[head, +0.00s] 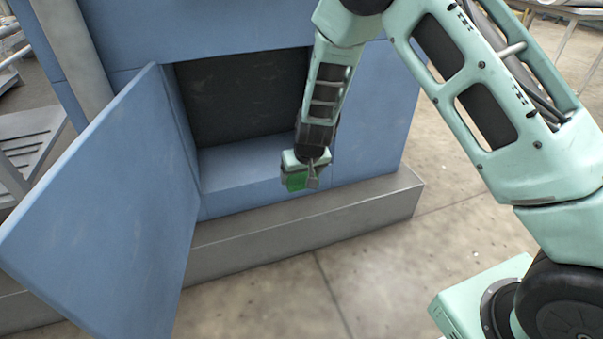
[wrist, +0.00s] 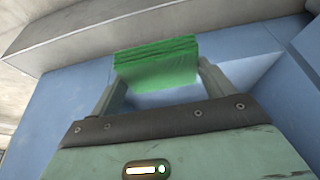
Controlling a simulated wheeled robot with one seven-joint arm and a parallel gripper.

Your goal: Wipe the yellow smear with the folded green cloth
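The folded green cloth (head: 296,181) is at the end of my arm in the head view, in front of the blue cabinet's opening near its lower right edge. In the wrist view the cloth (wrist: 155,64) is a layered green block gripped edge to edge between the two fingers. My gripper (head: 305,178) is shut on it, and its fingers also show in the wrist view (wrist: 160,83). The cloth appears held clear of the surfaces, though the exact gap is hard to judge. No yellow smear shows in either view.
The blue cabinet (head: 376,130) has a dark-backed recess (head: 235,100) with a blue floor (head: 245,165). Its blue door (head: 115,215) stands open to the left. A grey plinth (head: 370,208) runs along the base. The concrete floor (head: 400,270) in front is clear.

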